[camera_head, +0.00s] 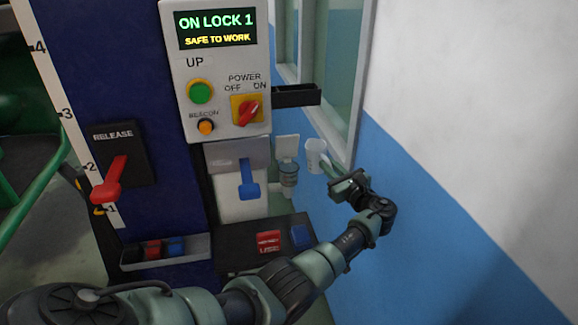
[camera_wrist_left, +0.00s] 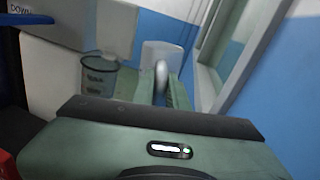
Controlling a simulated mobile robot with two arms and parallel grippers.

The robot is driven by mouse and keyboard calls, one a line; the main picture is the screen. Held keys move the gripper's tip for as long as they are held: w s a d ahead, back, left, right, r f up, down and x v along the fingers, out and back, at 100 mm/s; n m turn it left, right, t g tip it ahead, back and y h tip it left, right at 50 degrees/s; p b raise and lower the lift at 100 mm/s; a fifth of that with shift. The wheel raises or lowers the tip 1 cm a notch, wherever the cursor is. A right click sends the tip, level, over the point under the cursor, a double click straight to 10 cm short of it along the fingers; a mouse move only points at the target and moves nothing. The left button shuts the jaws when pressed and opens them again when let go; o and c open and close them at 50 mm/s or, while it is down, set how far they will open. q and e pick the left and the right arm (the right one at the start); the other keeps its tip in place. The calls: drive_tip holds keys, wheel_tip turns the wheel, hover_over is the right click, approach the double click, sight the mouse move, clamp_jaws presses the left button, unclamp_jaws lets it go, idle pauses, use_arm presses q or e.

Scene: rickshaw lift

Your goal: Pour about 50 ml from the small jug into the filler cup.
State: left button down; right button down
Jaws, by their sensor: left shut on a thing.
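The small white jug (camera_head: 315,152) is held up beside the blue-and-white wall. My left gripper (camera_head: 327,164) is shut on its handle, which shows between the fingers in the left wrist view, with the jug body (camera_wrist_left: 163,55) beyond. The jug looks roughly upright; its contents are hidden. The clear filler cup (camera_head: 289,178) is just left of the jug, apart from it, with a pale flap (camera_head: 288,147) standing up behind it. The cup also shows in the left wrist view (camera_wrist_left: 97,76), left of the jug. My right gripper is not in view.
The control panel (camera_head: 220,70) with a green button and red switch rises behind and left. A dark ledge (camera_head: 296,96) juts out above the cup. A blue lever (camera_head: 249,180) is left of the cup. The wall (camera_head: 430,190) is close on the right.

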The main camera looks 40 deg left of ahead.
use_arm(q)
drive_tip(key=s+a+r+n+p, duration=0.1)
drive_tip(key=s+r+n, duration=0.3)
drive_tip(key=r+n, duration=0.6)
wheel_tip(320, 180, up, 3)
drive_tip(key=shift+a+f+p, duration=0.1)
drive_tip(key=shift+a+p, duration=0.2)
drive_tip(key=shift+a, duration=0.35)
drive_tip(key=shift+s+n+b, duration=0.15)
drive_tip(key=shift+n+b, duration=0.25)
drive_tip(key=shift+b, duration=0.2)
drive_tip(key=shift+s+a+f+n+b, duration=0.15)
drive_tip(key=shift+n+b, duration=0.55)
drive_tip(key=shift+b, duration=0.8)
